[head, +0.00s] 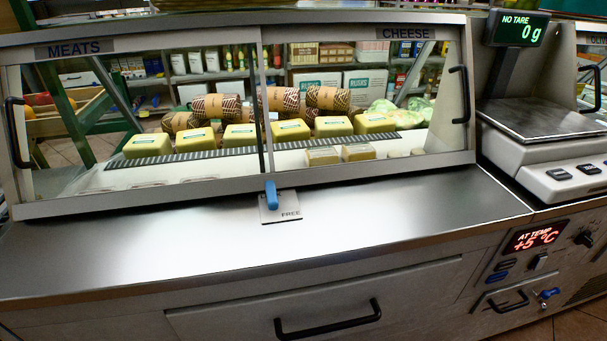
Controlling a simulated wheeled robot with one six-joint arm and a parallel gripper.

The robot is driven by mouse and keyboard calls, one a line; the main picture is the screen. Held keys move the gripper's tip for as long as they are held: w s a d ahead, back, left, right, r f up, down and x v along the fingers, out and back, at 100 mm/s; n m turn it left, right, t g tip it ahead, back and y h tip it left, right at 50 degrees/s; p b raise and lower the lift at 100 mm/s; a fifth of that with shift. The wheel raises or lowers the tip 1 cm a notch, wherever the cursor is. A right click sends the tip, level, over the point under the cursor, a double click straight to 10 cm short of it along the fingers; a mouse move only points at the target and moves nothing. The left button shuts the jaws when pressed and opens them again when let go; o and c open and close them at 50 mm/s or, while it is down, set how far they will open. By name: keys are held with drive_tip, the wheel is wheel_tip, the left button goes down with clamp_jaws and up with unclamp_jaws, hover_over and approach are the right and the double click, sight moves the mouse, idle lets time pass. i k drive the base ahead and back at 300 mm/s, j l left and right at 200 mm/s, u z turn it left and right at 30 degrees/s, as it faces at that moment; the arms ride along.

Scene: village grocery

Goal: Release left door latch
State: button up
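A blue latch lever (271,195) stands upright at the bottom middle of the display case, where the two glass doors meet. It sits on a small metal plate (290,214) on the steel counter; the visible word on the plate is FREE, to the lower right of the lever. The left glass door (100,180) is under a MEATS label (75,48) and has a black handle (17,132) at its left edge. The right glass door is under a CHEESE label (405,33), with a black handle (460,95) at its right edge. Both doors look closed. My gripper is not in view.
The steel counter (150,245) in front of the doors is clear. A scale (540,130) reading 0 g stands at the right. Below are a drawer with a black handle (328,322) and a +5 °C display (533,239). Cheese blocks (240,135) and patterned rolls sit inside the case.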

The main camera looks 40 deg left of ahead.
sight(272, 197)
drive_tip(key=u, duration=1.85)
drive_tip(key=k+j, duration=0.3)
drive_tip(key=z, duration=0.05)
